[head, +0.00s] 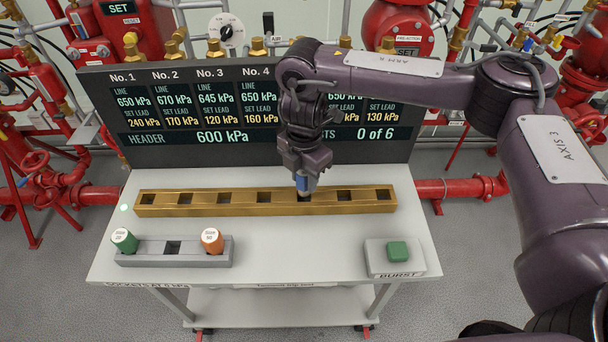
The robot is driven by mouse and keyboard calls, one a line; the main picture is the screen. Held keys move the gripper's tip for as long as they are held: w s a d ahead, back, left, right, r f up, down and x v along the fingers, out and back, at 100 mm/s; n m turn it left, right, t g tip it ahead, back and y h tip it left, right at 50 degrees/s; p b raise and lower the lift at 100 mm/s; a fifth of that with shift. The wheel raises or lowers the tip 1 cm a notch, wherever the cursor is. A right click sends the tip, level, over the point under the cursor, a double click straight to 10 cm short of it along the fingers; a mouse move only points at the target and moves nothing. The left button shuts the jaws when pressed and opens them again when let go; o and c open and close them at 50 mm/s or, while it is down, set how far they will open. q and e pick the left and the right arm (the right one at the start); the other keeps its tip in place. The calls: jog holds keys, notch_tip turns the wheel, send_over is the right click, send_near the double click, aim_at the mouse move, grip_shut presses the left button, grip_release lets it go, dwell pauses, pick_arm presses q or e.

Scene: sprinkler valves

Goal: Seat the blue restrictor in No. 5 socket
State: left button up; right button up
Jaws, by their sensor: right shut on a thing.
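My right gripper (303,178) points straight down over the brass bar and is shut on the blue restrictor (303,183). The restrictor looks upright. Its lower end is at the fifth socket from the left in the brass bar (165,209). I cannot tell whether its tip is inside that socket or just above it. The other sockets in the bar look empty. The board (190,77) behind labels No. 1 to No. 4 from the left; my arm hides the labels farther right. My left gripper is out of view.
A grey rack (190,259) at front left holds a green restrictor (124,240) and an orange restrictor (212,240), with an empty hole between them. A green BURST button (397,251) sits at front right. The table (300,245) is clear between them.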

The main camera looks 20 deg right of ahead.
jog(key=shift+f+b, duration=1)
jog(key=shift+f, duration=0.95)
jog(key=o, duration=1.1)
jog(key=shift+r, duration=0.1)
notch_tip(320, 180, up, 3)
jog(key=p, duration=0.3)
jog(key=shift+r, duration=0.15)
notch_tip(320, 180, up, 5)
jog(key=p, duration=0.5)
jog(key=shift+f, duration=0.25)
